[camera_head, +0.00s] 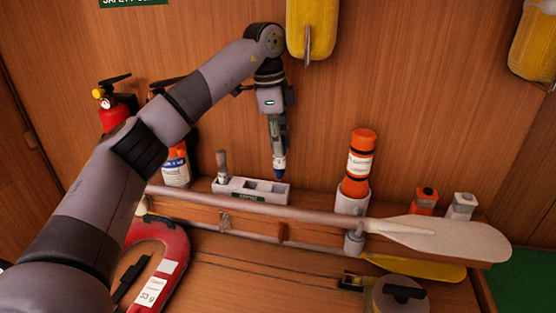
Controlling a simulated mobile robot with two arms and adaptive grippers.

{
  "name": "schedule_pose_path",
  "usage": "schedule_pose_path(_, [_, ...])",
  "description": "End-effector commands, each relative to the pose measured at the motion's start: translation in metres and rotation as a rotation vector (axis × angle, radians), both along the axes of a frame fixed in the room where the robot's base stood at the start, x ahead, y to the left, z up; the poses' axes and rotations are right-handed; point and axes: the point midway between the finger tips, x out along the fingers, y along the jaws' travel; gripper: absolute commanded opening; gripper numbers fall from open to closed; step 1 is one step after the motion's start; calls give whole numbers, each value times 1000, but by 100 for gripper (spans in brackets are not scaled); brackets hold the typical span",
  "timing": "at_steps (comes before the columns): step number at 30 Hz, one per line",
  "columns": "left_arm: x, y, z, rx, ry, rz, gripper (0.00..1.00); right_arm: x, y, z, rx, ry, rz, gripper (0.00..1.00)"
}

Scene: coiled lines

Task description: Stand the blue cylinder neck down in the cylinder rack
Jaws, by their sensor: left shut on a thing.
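The blue cylinder (279,164) shows as a small blue and white end with a dark tip pointing down. Its upper part is hidden by the fingers. My left gripper (277,146) points down and is shut on it, holding it above the right part of the cylinder rack (239,196). The rack is a pale block with a green label and openings on top, on the shelf against the wooden wall. A grey cylinder (222,165) stands in its left opening. The blue cylinder's tip looks a little above the rack; the exact gap is unclear. My right gripper is not in view.
A paddle (435,237) lies across the front of the shelf. An orange flare-like canister (359,162) stands in a white holder to the right. A fire extinguisher (112,110) and an orange bottle (176,167) are left. A yellow float (313,28) hangs above.

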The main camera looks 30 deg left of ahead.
Motion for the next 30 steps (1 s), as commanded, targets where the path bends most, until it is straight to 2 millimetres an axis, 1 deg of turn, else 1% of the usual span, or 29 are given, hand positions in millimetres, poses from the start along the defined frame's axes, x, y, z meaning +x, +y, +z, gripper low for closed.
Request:
schedule_pose_path(1, [-2, 0, -10, 2, 7, -3, 0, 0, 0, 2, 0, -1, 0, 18])
schedule_pose_path(8, [-3, 0, -29, 1, 7, -1, 0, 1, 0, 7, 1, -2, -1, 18])
schedule_pose_path(12, [-3, 0, -51, 2, 8, -2, 0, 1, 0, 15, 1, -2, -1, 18])
schedule_pose_path(15, [-3, 0, -63, 2, 6, -1, 0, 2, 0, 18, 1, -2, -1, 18])
schedule_pose_path(18, [-3, 0, -67, 1, 4, 0, 0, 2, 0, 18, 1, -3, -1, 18])
schedule_pose_path(24, [-3, 0, -67, 0, 3, -1, 0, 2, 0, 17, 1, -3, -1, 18])
schedule_pose_path(28, [-3, 0, -71, 1, 3, -1, 0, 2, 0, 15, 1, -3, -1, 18])
schedule_pose_path(29, [-3, 0, -71, 1, 3, -1, 25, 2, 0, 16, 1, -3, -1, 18])
schedule_pose_path(30, [-3, 0, -71, 0, 4, -1, 28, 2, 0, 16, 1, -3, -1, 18])
